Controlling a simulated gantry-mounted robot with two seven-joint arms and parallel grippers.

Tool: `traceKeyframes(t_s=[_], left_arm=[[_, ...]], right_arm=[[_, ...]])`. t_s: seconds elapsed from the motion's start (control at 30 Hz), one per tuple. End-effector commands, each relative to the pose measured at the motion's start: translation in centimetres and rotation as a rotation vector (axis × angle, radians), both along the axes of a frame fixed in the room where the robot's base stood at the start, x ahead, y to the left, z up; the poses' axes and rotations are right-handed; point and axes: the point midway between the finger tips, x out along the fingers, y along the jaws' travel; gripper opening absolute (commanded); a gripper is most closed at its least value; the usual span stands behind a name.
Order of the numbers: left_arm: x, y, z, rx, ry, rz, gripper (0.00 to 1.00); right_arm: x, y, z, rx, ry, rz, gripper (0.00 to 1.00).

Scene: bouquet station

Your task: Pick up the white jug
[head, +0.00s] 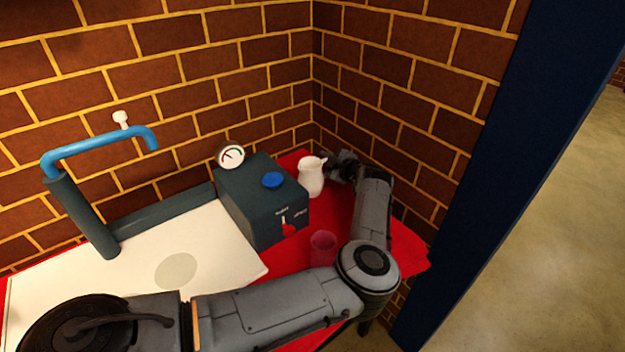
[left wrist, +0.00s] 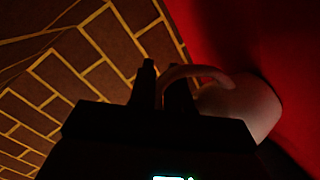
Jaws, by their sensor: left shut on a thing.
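The white jug (head: 311,177) stands upright on the red cloth in the back corner, right of the dark green box. My left gripper (head: 336,165) is at the jug's right side, by its handle. In the left wrist view the jug (left wrist: 243,104) is dim, with its curved handle (left wrist: 196,71) passing between the fingers of my left gripper (left wrist: 164,88). The gripper is shut on the handle. In the head view the fingers are small and dark, and the handle is mostly hidden by them. My right gripper is in neither view.
A dark green box (head: 246,215) with a gauge (head: 230,157) and red lever stands left of the jug. A pinkish translucent cup (head: 322,246) stands nearer on the red cloth (head: 337,212). A blue-piped tap (head: 100,148) is far left. Brick walls close behind and right.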

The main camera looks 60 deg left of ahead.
Motion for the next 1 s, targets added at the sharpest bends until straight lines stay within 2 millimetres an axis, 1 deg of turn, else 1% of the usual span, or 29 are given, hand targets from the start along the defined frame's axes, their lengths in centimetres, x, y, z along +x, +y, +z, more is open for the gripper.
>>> traceKeyframes(t_s=[0.57,0.77,1.0], left_arm=[[0.0,0.0,0.3,0.002,-0.001,-0.001,0.00],[0.0,0.0,0.9,0.002,-0.001,0.000,0.00],[0.0,0.0,2.4,0.002,-0.001,0.000,0.00]], right_arm=[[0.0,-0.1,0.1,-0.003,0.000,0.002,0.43],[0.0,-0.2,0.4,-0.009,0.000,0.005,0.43],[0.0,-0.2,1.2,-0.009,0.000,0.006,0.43]])
